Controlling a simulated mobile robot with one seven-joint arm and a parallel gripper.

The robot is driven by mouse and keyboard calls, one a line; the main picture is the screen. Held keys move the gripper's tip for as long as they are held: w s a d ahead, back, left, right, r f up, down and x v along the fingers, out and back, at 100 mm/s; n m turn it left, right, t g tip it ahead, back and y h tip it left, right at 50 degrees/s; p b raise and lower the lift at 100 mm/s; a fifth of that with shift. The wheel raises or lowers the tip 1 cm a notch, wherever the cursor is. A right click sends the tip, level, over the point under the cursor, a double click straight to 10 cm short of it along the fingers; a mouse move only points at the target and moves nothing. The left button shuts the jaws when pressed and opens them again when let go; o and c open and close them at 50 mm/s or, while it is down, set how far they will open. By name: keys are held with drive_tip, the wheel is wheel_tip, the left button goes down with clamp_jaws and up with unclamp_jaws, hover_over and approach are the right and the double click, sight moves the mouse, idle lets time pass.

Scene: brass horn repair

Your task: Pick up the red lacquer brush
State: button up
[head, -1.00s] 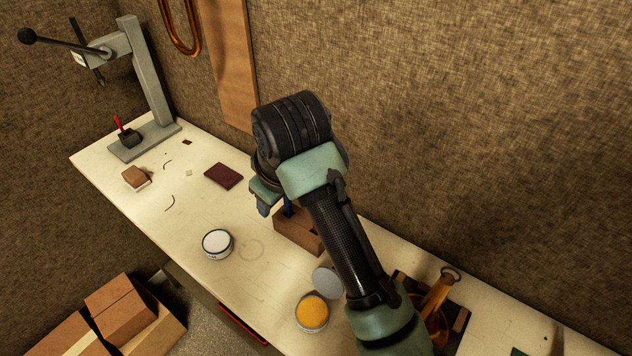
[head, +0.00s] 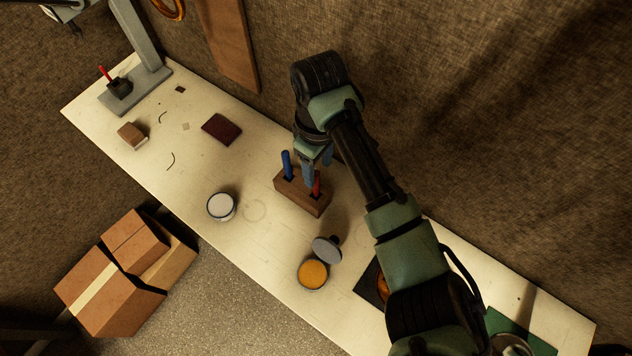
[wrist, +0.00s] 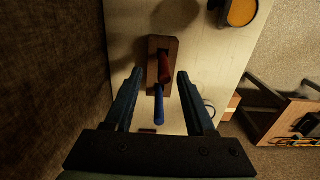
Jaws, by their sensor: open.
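A wooden block (head: 289,197) stands on the bench with a blue handle (head: 286,165) and a red handle (head: 317,183) upright in it. The red one looks like the red lacquer brush; its lower end is hidden in the block. My gripper (head: 318,172) is open, pointing down close over the red handle's end of the block. I cannot tell whether the fingers touch the red handle.
A white-topped tin (head: 221,206), an orange-filled tin (head: 312,274) and a grey disc-shaped piece (head: 326,249) stand near the block. The wall is close behind my arm. Cardboard boxes (head: 120,270) lie below the bench.

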sight(316, 181)
drive_tip(key=shift+s+f+p, duration=0.2)
drive_tip(key=shift+f+p, duration=0.15)
drive_tip(key=shift+f, duration=0.15)
drive_tip(key=f, duration=0.2)
drive_tip(key=f+p, duration=0.1)
drive_tip(key=f, duration=0.1)
drive_tip(key=shift+a+f, duration=0.2)
drive_tip(key=shift+f, duration=0.05)
drive_tip(key=shift+c, duration=0.2)
drive_tip(key=shift+r, duration=0.1)
clamp_jaws()
